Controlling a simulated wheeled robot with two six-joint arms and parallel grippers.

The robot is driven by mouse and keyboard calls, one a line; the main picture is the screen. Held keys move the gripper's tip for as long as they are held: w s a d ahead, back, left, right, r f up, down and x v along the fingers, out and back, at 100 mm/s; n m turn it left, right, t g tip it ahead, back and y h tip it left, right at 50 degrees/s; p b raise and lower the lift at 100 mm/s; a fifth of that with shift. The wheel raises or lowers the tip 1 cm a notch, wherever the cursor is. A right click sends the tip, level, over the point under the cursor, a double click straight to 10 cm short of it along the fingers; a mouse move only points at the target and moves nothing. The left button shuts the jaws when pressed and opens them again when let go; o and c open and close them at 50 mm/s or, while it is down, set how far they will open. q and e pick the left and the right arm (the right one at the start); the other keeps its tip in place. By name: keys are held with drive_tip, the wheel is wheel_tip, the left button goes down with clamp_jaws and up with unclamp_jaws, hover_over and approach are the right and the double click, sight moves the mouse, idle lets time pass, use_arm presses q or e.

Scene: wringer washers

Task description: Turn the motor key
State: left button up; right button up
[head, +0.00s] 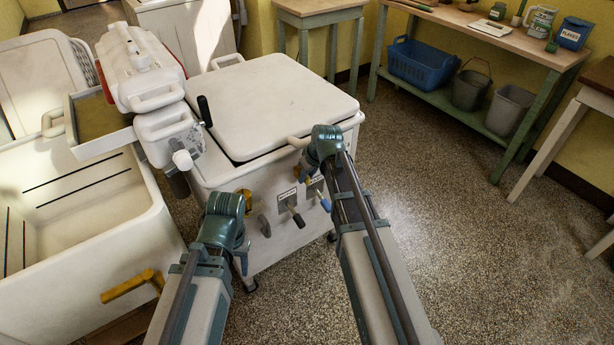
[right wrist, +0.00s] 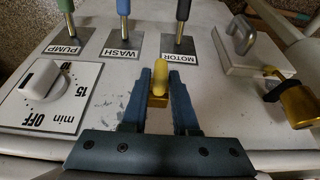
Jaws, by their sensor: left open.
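The white washer's front panel (right wrist: 125,75) fills the right wrist view upside down. The MOTOR label (right wrist: 178,57) sits below a lever (right wrist: 182,18) there. Below it in the picture, a small yellow key-like piece (right wrist: 159,86) with a brass base stands between the blue fingers of my right gripper (right wrist: 160,82). The fingers look closed on it. In the head view my right gripper (head: 322,150) is at the washer's upper front edge, its fingertips hidden. My left gripper (head: 242,255) hangs open and empty before the washer's front left, partly hidden by its wrist.
WASH (right wrist: 122,53) and PUMP (right wrist: 66,49) levers and a timer dial (right wrist: 43,80) are close by. A grey knob (right wrist: 242,34) and brass fitting (right wrist: 298,103) lie to the right. A white sink (head: 75,225) stands left; floor (head: 470,250) is clear right.

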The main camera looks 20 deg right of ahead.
clamp_jaws()
